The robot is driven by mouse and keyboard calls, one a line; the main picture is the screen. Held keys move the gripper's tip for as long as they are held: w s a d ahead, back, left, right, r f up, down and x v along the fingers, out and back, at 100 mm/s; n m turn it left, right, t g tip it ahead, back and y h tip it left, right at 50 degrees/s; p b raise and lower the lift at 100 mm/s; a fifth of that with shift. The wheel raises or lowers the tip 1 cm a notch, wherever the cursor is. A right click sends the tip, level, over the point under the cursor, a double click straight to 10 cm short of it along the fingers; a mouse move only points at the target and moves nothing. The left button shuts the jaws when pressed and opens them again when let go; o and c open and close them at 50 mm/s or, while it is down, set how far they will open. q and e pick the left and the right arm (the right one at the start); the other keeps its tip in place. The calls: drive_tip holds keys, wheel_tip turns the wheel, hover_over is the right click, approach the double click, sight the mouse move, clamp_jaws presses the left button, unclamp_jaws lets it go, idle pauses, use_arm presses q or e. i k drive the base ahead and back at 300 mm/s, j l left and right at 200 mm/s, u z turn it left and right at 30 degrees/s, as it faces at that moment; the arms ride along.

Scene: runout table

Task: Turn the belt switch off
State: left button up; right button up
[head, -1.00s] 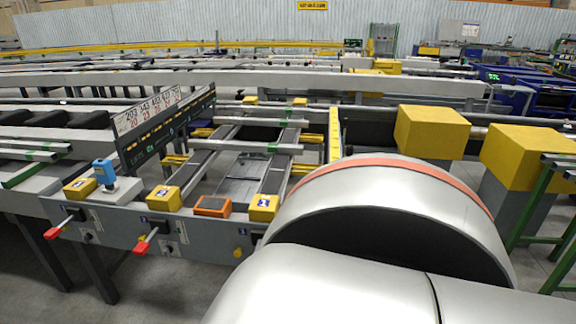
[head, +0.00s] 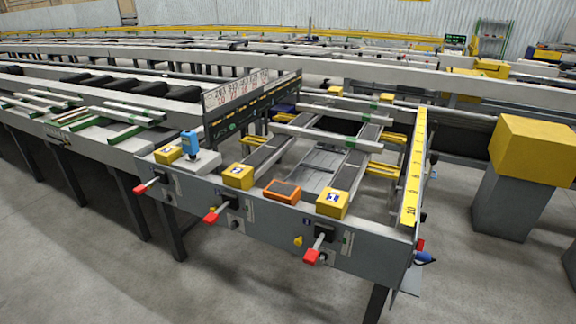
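The front panel (head: 275,228) of the runout table carries three red-handled switches. The left switch (head: 142,188) is below a yellow box, the middle switch (head: 212,215) is lower and nearer, and the right switch (head: 312,254) is towards the panel's right end. Each red handle sticks out from a dark switch body. I cannot tell which one is the belt switch, nor read on or off from them. A yellow knob (head: 298,241) sits between the middle and right switches. Neither of my grippers shows in the head view.
On the panel's top edge stand a blue handheld device (head: 190,143), yellow numbered boxes (head: 333,203) and an orange-framed unit (head: 282,191). A yellow ruler rail (head: 413,170) runs along the right. A yellow block on a grey post (head: 503,205) stands right. The floor (head: 240,292) in front is clear.

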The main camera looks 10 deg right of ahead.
sight(419, 247)
drive_tip(key=z, duration=0.5)
drive_tip(key=l, duration=0.75)
drive_tip(key=i+l, duration=0.1)
drive_tip(key=l, duration=0.6)
drive_tip(key=i+l+z, duration=0.2)
drive_tip(key=l, duration=0.15)
drive_tip(key=i+l+z, duration=0.1)
drive_tip(key=l+z, duration=0.15)
drive_tip(key=i+l+z, duration=0.2)
drive_tip(key=l, duration=0.15)
drive_tip(key=i+l+z, duration=0.3)
drive_tip(key=i, duration=0.2)
drive_tip(key=i+l+z, duration=0.3)
drive_tip(key=i, duration=0.2)
drive_tip(key=i+u, duration=0.65)
drive_tip(key=u, duration=0.15)
drive_tip(key=i+l+u, duration=0.2)
drive_tip(key=u, duration=0.2)
drive_tip(key=i+l+u, duration=0.1)
drive_tip(key=i+u, duration=0.15)
drive_tip(key=u, duration=0.15)
drive_tip(key=i+l+u, duration=0.2)
drive_tip(key=u, duration=0.2)
drive_tip(key=i+l+u, duration=0.15)
drive_tip(key=u, duration=0.25)
drive_tip(key=l, duration=0.1)
